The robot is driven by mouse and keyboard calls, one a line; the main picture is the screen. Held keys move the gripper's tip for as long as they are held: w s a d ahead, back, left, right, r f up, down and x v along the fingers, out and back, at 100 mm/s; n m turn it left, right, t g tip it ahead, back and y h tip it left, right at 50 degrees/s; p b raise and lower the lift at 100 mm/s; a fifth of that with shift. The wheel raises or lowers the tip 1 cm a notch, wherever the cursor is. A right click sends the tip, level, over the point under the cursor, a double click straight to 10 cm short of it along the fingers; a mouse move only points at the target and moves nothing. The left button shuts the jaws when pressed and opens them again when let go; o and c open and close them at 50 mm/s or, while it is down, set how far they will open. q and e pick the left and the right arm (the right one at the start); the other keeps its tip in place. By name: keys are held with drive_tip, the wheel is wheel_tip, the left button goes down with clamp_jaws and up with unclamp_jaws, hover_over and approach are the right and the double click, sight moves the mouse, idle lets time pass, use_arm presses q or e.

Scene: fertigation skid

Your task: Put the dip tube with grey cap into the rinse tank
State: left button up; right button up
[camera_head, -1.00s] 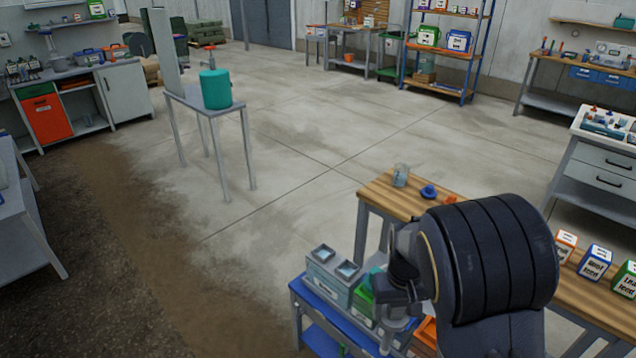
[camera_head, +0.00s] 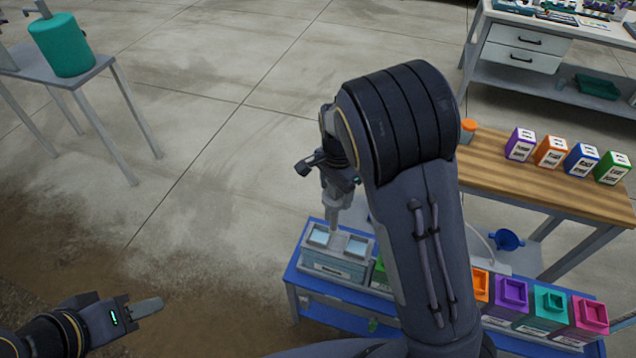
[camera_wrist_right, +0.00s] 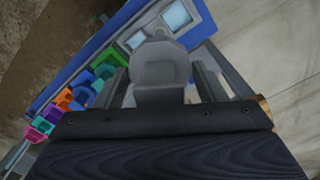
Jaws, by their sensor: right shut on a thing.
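My right gripper (camera_head: 338,192) is shut on a grey piece, which I take for the dip tube with grey cap (camera_wrist_right: 160,72). In the head view the pale tube (camera_head: 333,220) hangs down toward the grey tank (camera_head: 335,270), which I take for the rinse tank. The tank has two square openings with pale blue inside. The tube's lower end overlaps the tank's top between the openings; I cannot tell if it touches. The wrist view shows the tank (camera_wrist_right: 154,30) beyond the cap. My left gripper (camera_head: 148,306) is at the lower left, apart from everything, its jaw gap unclear.
The tank stands on a blue-topped cart (camera_head: 300,275), in a row with several coloured open containers, including purple (camera_head: 511,292) and pink (camera_head: 590,315). A wooden bench (camera_head: 560,180) with coloured boxes is behind. A teal tank (camera_head: 62,45) stands on a table at left. Floor between is clear.

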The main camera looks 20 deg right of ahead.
drive_tip(key=m, duration=0.3)
drive_tip(key=shift+w+a+f, duration=0.25)
drive_tip(key=shift+w, duration=0.15)
drive_tip(key=m, duration=0.3)
drive_tip(key=w+a+m, duration=0.1)
drive_tip(key=m, duration=0.1)
drive_tip(key=shift+f+m+b, duration=0.15)
drive_tip(key=shift+m+b, duration=0.15)
drive_tip(key=shift+b, duration=0.05)
drive_tip(key=shift+w+a+f+m+b, duration=0.25)
drive_tip(key=shift+f+m+b, duration=0.9)
drive_tip(key=shift+f+b, duration=1.35)
drive_tip(key=shift+w+a+f+m+b, duration=0.2)
drive_tip(key=shift+f+m+b, duration=1)
drive_tip(key=shift+f, duration=2.55)
drive_tip(key=shift+w+a+f+m+b, duration=0.25)
drive_tip(key=shift+f+m+b, duration=0.8)
drive_tip(key=shift+f+b, duration=1.5)
drive_tip(key=shift+f+p, duration=0.5)
drive_tip(key=shift+p, duration=0.1)
drive_tip(key=o, duration=1.4)
drive_tip(key=shift+c, duration=0.2)
